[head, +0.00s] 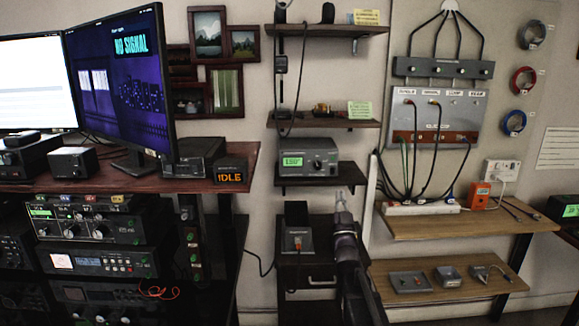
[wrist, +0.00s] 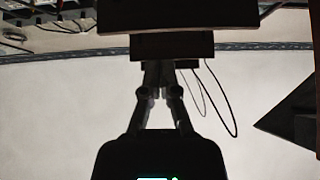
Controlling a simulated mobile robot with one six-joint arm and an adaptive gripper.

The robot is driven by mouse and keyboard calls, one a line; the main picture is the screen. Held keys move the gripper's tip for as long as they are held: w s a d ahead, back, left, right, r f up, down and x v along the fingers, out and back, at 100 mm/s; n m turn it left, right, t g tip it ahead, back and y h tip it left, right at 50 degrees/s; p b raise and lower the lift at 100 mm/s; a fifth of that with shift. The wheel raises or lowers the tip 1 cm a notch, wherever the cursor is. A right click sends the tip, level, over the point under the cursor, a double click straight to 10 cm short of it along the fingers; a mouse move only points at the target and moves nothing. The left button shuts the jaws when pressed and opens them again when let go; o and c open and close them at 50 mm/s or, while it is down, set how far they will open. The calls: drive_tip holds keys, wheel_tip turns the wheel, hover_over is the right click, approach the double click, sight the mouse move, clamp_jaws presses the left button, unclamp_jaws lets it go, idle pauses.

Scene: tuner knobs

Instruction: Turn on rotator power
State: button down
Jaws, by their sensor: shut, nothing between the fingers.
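A grey box (head: 308,160) with a green display reading about "150" and a round knob stands on the middle shelf. A smaller grey box (head: 297,240) with a small reddish part on its front sits on the cabinet below. Their labels are too small to read, so I cannot tell which carries the rotator power control. Contact cannot be told.
The shelf board (head: 322,181) is above the small box. A wooden shelf (head: 450,226) with a power strip (head: 420,209) is to the right. The desk (head: 215,183) with monitors and radio gear is left. A thin cable loop (wrist: 225,110) hangs right of my gripper.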

drive_tip(key=s+d+f+g, duration=0.1)
drive_tip(key=s+f+g, duration=0.2)
drive_tip(key=f+g, duration=0.55)
drive_tip(key=s+d+f+g, duration=0.1)
drive_tip(key=s+f+g, duration=0.35)
drive_tip(key=f, duration=0.75)
drive_tip(key=s+f+g, duration=0.8)
drive_tip(key=s, duration=0.4)
drive_tip(key=s+f+g, duration=0.2)
drive_tip(key=s+g, duration=0.3)
drive_tip(key=s, duration=0.6)
wheel_tip(320, 180, up, 22)
drive_tip(key=p, duration=2.2)
drive_tip(key=shift+p, duration=0.3)
